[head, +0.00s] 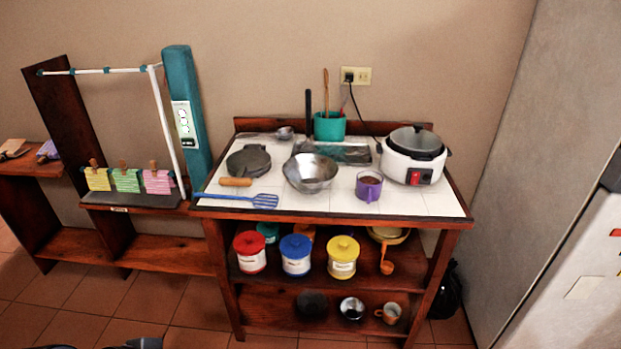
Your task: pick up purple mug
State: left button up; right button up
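The purple mug (369,186) stands upright on the white tiled top of the wooden kitchen table (425,203), near its front edge. It holds something brownish. It sits between a metal bowl on its left and a white cooker on its right, apart from the bowl and close to the cooker. A dark piece at the bottom left edge of the head view looks like part of my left arm or gripper; its fingers cannot be made out. It is far from the mug. My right gripper is not in view.
The metal bowl (310,173) and white cooker (413,155) flank the mug. A blue spatula (240,199), dark pan (248,161) and teal utensil pot (329,126) share the top. Colourful canisters (296,255) stand on the shelf below. A grey wall panel rises at right.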

aim_at(369, 184)
jog(key=i+l+u, duration=0.1)
jog(key=u, duration=0.35)
jog(key=l+u, duration=0.2)
jog(key=u, duration=0.25)
jog(key=l+u, duration=0.2)
jog(key=u, duration=0.2)
jog(key=l+u, duration=0.2)
jog(key=u, duration=0.25)
jog(key=l+u, duration=0.1)
jog(key=l, duration=0.3)
jog(key=k+l+u, duration=0.1)
jog(key=l, duration=0.3)
jog(key=k+l+u, duration=0.1)
jog(key=l, duration=0.3)
jog(key=k+l+u, duration=0.1)
jog(key=l, duration=0.3)
jog(key=k+l+u, duration=0.1)
jog(key=l, duration=0.3)
jog(key=k, duration=0.05)
